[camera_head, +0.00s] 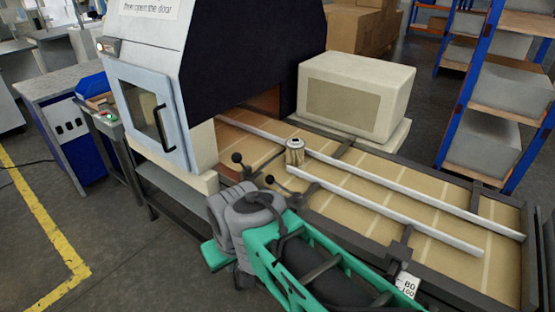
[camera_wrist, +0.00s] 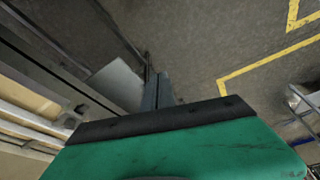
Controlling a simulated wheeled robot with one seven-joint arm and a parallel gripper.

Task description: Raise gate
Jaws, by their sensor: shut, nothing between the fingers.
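Two black-knobbed levers stand at the near side of the conveyor in the head view, a left lever (camera_head: 237,158) and a right lever (camera_head: 269,179). I cannot tell which part is the gate, or whether it is up or down. A filter cartridge (camera_head: 295,152) stands upright on the conveyor (camera_head: 440,245) beside the guide rails. My gripper's green body is low, in front of the conveyor, left of my grey wrist; its fingers are hidden there. In the wrist view my gripper (camera_wrist: 158,88) is shut and empty, pointing over grey floor, apart from the levers.
The machine's door (camera_head: 150,115), with a black handle, appears closed at left. A beige box-shaped unit (camera_head: 355,95) stands behind the conveyor. A side bench (camera_head: 65,100) and yellow-lined open floor lie left. Blue shelving (camera_head: 465,75) stands at back right.

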